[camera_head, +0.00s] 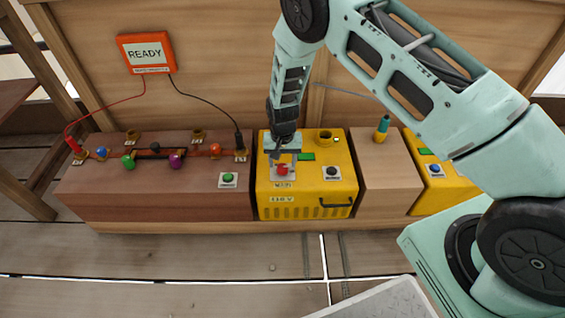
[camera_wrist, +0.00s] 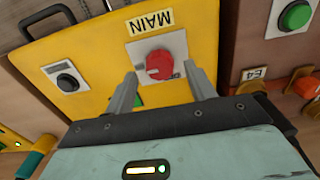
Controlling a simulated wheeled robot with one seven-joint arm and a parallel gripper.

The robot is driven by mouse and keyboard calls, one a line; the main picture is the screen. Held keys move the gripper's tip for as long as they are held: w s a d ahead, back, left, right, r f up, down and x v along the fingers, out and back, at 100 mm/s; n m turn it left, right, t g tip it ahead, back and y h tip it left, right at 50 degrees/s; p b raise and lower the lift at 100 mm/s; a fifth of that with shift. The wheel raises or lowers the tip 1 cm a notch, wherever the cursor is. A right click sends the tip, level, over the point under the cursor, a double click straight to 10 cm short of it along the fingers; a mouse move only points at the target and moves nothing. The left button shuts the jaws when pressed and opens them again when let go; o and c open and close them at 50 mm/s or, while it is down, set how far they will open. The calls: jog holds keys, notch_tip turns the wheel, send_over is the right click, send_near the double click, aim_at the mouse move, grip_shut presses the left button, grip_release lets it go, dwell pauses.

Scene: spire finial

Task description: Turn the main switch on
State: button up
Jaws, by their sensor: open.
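The main switch is a red round knob (camera_head: 283,170) on a light plate on top of the yellow box (camera_head: 325,190). In the wrist view the red knob (camera_wrist: 160,65) sits under an upside-down "MAIN" label (camera_wrist: 150,21). My gripper (camera_head: 284,152) is directly above and behind the switch. In the wrist view my gripper (camera_wrist: 165,78) is open, with one finger on each side of the knob. I cannot tell whether the fingers touch it. Part of the switch plate is hidden by the fingers.
A black button (camera_head: 332,172) sits right of the switch on the same box. The brown bench (camera_head: 160,200) on the left carries coloured knobs, wires and a green button (camera_head: 228,177). An orange "READY" sign (camera_head: 146,53) hangs behind. A wooden block (camera_head: 385,175) stands on the right.

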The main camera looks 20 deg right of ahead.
aim_at(282, 166)
notch_tip(282, 166, up, 16)
jog(key=p, duration=0.4)
jog(key=shift+f, duration=0.2)
jog(key=s+a+r+n+y, duration=0.1)
jog(key=s+a+r+n, duration=0.1)
jog(key=s+a+r, duration=0.35)
jog(key=s+a+r+n+y, duration=0.1)
jog(key=s+a+r+n, duration=0.2)
jog(key=s+r, duration=0.5)
jog(key=s+d+r+n+h, duration=0.1)
jog(key=s+r+n, duration=0.3)
jog(key=s, duration=0.6)
jog(key=s+d+r+n, duration=0.1)
jog(key=s+r+n, duration=0.1)
jog(key=s+r, duration=0.55)
notch_tip(282, 166, up, 25)
jog(key=s+p, duration=0.2)
jog(key=p, duration=2.5)
jog(key=shift+s, duration=0.3)
